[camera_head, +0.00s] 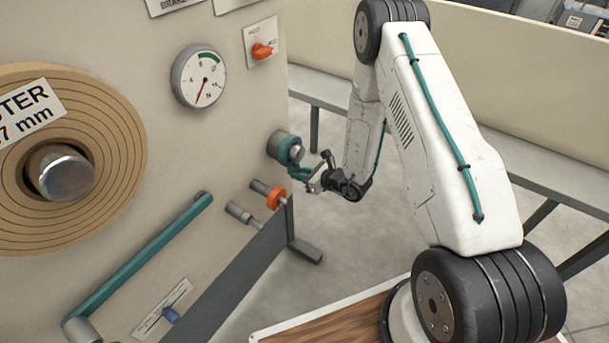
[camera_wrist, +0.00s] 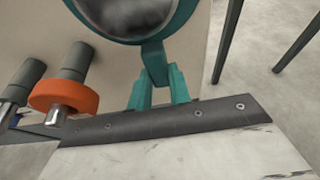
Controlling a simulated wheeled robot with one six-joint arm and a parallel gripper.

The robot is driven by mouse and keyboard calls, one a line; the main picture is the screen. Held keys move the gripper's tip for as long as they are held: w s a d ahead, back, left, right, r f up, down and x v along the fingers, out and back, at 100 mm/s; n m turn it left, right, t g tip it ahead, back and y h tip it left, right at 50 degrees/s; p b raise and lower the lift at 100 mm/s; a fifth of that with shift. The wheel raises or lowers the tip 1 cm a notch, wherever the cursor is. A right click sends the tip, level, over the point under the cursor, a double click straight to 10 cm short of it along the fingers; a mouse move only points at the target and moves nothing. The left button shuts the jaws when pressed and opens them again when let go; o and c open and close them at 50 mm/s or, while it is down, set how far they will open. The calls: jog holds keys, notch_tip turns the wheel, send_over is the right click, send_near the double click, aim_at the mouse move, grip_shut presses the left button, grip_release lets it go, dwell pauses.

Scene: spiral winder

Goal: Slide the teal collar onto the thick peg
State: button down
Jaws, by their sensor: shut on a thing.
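The teal collar (camera_head: 287,149) is a ring with a short tab. It sits around the thick peg (camera_head: 297,153), whose round metal end shows through the ring. A grey base part of the peg shows between the ring and the panel. In the wrist view the teal ring (camera_wrist: 175,22) is at the top, cut by the frame edge, with the peg's grey face (camera_wrist: 122,12) inside it. My gripper (camera_wrist: 158,78) is shut on the collar's tab, below the ring. In the head view my gripper (camera_head: 304,176) is small and partly hidden by its wrist.
Below are two thinner pegs: one carries an orange collar (camera_head: 276,198), the other is bare (camera_head: 239,212). A large brown roll (camera_head: 110,130) is at left, above a teal bar (camera_head: 150,255). A gauge (camera_head: 198,77) and orange switch (camera_head: 263,50) are above. Open floor lies right.

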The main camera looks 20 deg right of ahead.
jog(key=shift+w, duration=0.1)
jog(key=c, duration=0.7)
grip_release()
jog(key=shift+f, duration=0.1)
jog(key=shift+s+d, duration=0.75)
jog(key=shift+s, duration=0.35)
jog(key=shift+s+d, duration=0.8)
jog(key=shift+s, duration=0.25)
jog(key=shift+s+d, duration=0.75)
jog(key=shift+s, duration=0.35)
